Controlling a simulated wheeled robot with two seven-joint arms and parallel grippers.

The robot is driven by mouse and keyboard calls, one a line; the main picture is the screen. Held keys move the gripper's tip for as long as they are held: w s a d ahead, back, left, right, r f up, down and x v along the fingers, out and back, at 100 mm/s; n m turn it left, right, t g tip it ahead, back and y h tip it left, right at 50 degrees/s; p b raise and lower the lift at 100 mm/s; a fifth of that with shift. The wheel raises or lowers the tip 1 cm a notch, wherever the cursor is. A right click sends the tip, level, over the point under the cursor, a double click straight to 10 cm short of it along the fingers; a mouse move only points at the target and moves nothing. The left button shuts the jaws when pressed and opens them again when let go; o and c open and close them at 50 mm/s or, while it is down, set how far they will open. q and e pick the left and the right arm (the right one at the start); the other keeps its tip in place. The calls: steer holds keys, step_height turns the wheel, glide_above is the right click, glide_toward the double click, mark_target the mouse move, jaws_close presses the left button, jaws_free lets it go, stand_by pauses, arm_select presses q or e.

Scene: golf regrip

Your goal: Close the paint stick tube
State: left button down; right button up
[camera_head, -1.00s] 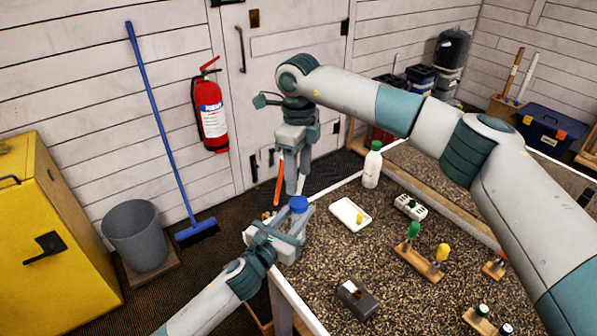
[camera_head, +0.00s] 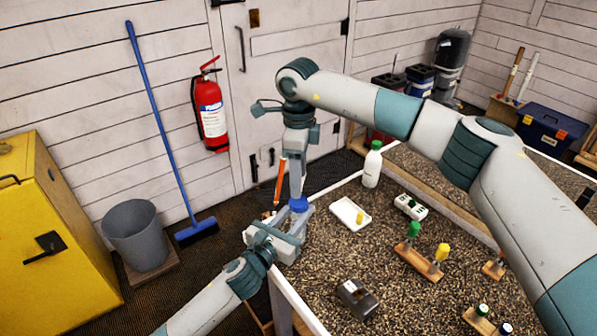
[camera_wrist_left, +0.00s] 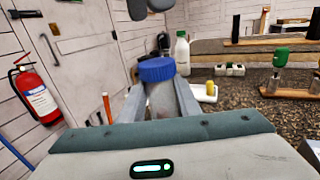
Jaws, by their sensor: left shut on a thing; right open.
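My left gripper (camera_wrist_left: 160,100) is shut on a greyish tube (camera_wrist_left: 161,99) and holds it upright. The tube's blue cap (camera_wrist_left: 157,70) sits on top, above the fingers; I cannot tell how firmly it is seated. My right gripper is open and points down at the cap. In the left wrist view, dark parts of it show at the top, above the cap. Most of the tube is hidden by the left fingers.
The gravel-covered table (camera_head: 320,245) holds a white bottle with a green cap (camera_head: 372,164), a white tray (camera_head: 350,213), a dark box (camera_head: 357,299) and wooden stands (camera_head: 418,262). A thin orange stick (camera_head: 279,183) stands behind the grippers. A grey bin (camera_head: 138,238) is on the floor.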

mark_target(299, 201)
steer(key=shift+f, duration=3.45)
steer(key=c, duration=1.1)
steer(key=shift+m, duration=0.9)
steer(key=o, duration=1.2)
steer(key=shift+o, duration=0.2)
